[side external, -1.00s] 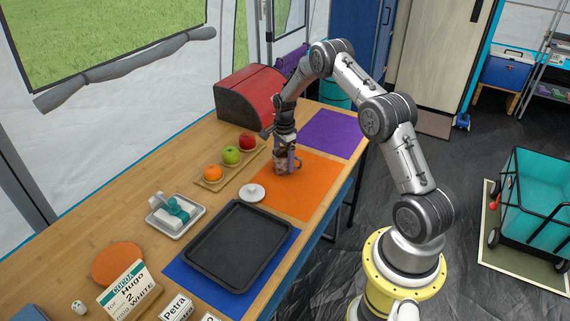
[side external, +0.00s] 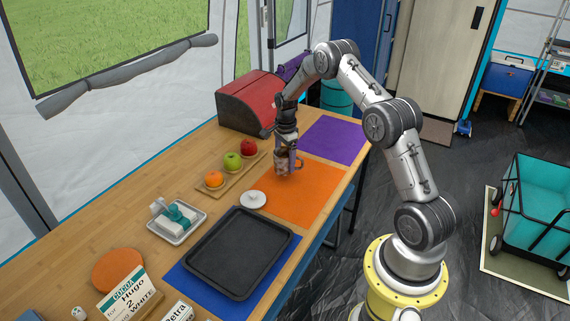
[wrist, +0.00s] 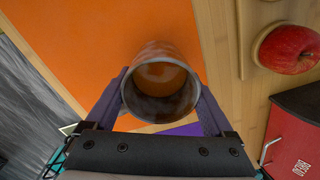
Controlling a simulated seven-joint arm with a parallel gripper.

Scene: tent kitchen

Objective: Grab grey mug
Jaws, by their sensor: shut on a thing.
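The grey mug (side external: 281,161) is between the fingers of my gripper (side external: 287,160), over the far end of the orange mat (side external: 301,197). In the wrist view the mug (wrist: 160,108) shows its round open rim toward the camera, with a dark, shiny inside. My gripper's two purple fingers (wrist: 160,105) press on it from left and right. The mug looks upright. Whether its base touches the mat is hard to tell.
A board with an orange, a green apple and a red apple (side external: 248,147) lies to the left. A red bread box (side external: 247,102) stands behind. A white lid (side external: 253,199) and a black tray (side external: 239,252) lie nearer. The purple mat (side external: 336,139) is clear.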

